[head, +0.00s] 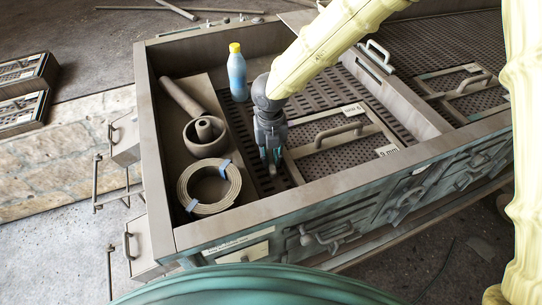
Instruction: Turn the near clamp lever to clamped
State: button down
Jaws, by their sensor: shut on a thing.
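My gripper (270,160) points down inside the large metal tray, at the left edge of a framed panel with a handle (339,134). Its fingers are shut on a small part low over the slotted floor, which I take to be the near clamp lever. The fingers hide most of this part, so its angle cannot be told. A tag reading "9 mm" (388,151) lies at the panel's near right corner.
The tray's near wall (300,200) rises close in front. Handles and levers (320,238) line the outer front face.

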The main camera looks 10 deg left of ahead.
jog(key=m+b, duration=0.1)
jog(key=m, duration=0.3)
jog(key=shift+a+f+m+b, duration=0.1)
jog(key=shift+m+b, duration=0.2)
jog(key=m+b, duration=0.1)
jog(key=m, duration=0.2)
jog(key=shift+a+m, duration=0.1)
jog(key=shift+m, duration=0.3)
jog(key=m+b, duration=0.1)
jog(key=m, duration=0.2)
jog(key=shift+w+a+b, duration=0.1)
jog(key=shift+b, duration=0.3)
jog(key=shift+w+m+b, duration=0.1)
jog(key=shift+m+b, duration=0.5)
jog(key=shift+m, duration=1.3)
jog(key=c, duration=1.4)
grip_release()
jog(key=shift+o, duration=0.2)
jog(key=shift+r, duration=0.2)
